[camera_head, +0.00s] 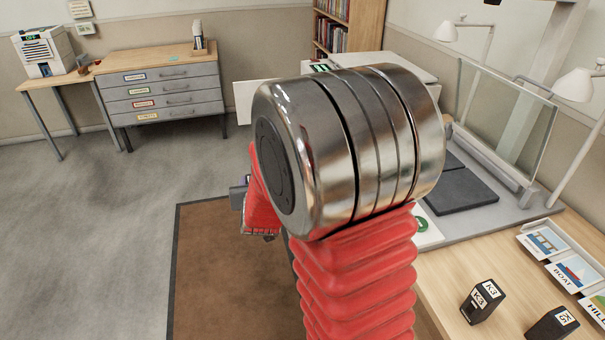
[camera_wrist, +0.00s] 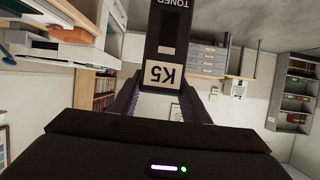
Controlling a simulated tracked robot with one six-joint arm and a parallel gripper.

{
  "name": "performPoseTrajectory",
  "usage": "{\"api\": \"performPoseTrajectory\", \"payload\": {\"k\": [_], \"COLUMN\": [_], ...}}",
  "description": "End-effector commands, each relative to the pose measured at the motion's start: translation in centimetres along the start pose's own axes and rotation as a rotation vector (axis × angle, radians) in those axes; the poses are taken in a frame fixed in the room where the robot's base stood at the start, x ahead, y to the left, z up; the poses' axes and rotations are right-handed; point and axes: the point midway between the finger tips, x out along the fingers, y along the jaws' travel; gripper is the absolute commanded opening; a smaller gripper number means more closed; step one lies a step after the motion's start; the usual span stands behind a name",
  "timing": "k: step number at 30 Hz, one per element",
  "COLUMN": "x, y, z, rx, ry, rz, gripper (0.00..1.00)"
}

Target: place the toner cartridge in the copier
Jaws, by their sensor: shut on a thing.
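My gripper (camera_wrist: 161,92) is shut on a black toner cartridge (camera_wrist: 168,45) in the wrist view, with a dark purple finger on each side. Its white label reads K5 and appears upside down, as does the word TONER. The cartridge's far end is cut off by the frame edge. In the head view my arm hides most of the gripper; a small dark grey part shows left of my red sleeve. A white machine (camera_head: 397,63), which looks like the copier, stands behind my arm, mostly hidden. A white machine with dark openings (camera_wrist: 45,42) also shows in the wrist view.
Two other black cartridges stand on the wooden table, one marked K3 (camera_head: 480,303), one farther right (camera_head: 552,323). Picture cards (camera_head: 572,272), lamps and a glass-panelled stand (camera_head: 508,105) are at the right. A grey drawer cabinet (camera_head: 163,92) stands back left; the floor (camera_head: 110,230) there is clear.

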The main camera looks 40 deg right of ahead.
Motion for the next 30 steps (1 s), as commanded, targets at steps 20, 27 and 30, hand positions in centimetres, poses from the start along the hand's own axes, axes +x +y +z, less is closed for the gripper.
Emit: {"api": "performPoseTrajectory", "payload": {"k": [20, 27, 30], "x": [-5.6, -5.6, -5.5], "y": [-17.5, -17.4, -17.4], "z": [3.9, 3.8, 3.8], "rx": [-0.176, -0.176, -0.175], "ry": [0.003, 0.003, 0.003], "rz": [-0.428, -0.426, -0.425], "gripper": [0.0, 0.0, 0.0]}}
